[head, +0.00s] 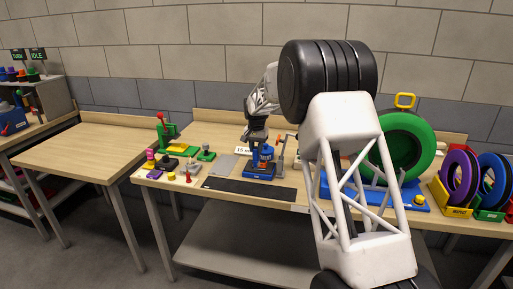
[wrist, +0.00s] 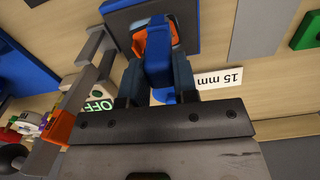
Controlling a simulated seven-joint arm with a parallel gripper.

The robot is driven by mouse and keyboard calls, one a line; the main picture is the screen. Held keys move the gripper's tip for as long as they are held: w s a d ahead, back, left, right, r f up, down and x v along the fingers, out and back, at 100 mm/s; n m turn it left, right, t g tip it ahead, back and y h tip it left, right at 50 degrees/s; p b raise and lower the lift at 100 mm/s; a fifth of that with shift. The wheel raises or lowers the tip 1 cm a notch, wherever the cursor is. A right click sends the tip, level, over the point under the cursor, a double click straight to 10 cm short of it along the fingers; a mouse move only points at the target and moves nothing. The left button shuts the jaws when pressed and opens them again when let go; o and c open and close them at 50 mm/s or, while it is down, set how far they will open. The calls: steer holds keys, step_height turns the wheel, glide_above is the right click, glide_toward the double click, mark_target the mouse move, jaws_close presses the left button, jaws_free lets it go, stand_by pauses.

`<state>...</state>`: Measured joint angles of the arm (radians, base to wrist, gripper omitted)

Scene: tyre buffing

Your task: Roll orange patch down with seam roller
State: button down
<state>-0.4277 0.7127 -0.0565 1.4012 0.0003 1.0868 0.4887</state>
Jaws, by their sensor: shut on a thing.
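My gripper (head: 257,141) points down over the workbench, and it also shows in the wrist view (wrist: 158,75). It is shut on a blue handled tool, which looks like the seam roller (wrist: 158,50); the tool also shows in the head view (head: 266,153). The orange patch (wrist: 139,43) shows at the sides of the tool, on a pale piece within a blue base (wrist: 190,12). The blue base (head: 260,174) stands on the bench below my gripper. The tool covers the patch's middle, so I cannot tell whether they touch.
A grey upright with an orange-tipped arm (wrist: 60,125) stands close beside the base. A "15 mm" card (wrist: 218,77) and a green "OFF" label (wrist: 98,105) lie near. A green tyre (head: 405,147) stands to the right; a dark mat (head: 248,188) lies in front.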

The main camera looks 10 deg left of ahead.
steer(key=shift+w+f, duration=0.1)
steer(key=shift+w, duration=1.25)
step_height(320, 180, up, 8)
steer(key=w, duration=0.1)
steer(key=shift+r, duration=0.25)
steer(key=shift+d+f, duration=0.1)
